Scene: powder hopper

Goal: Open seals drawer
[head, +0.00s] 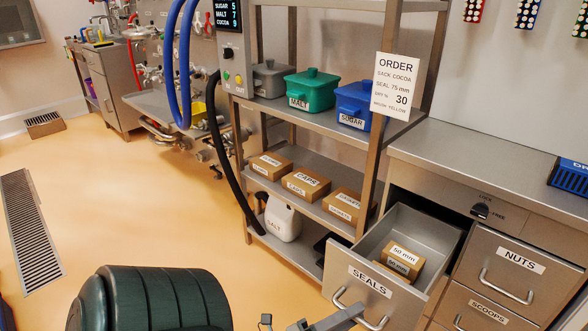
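The SEALS drawer (357,284) stands pulled out at the lower right of the head view. Two small brown boxes marked 50 mm (404,254) lie inside it. The grey gripper parts come in from the bottom edge and lie at or against the handle. Whether the fingers are closed around it is not clear, as much of the hand is cut off. My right gripper is not in view.
A shelf rack with lidded bins (312,90), cartons (306,184) and a white SALT jug (282,218) stands left of the drawer. The NUTS drawer (505,272) and SCOOPS drawer (488,309) are shut on the right. The left floor is mostly clear.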

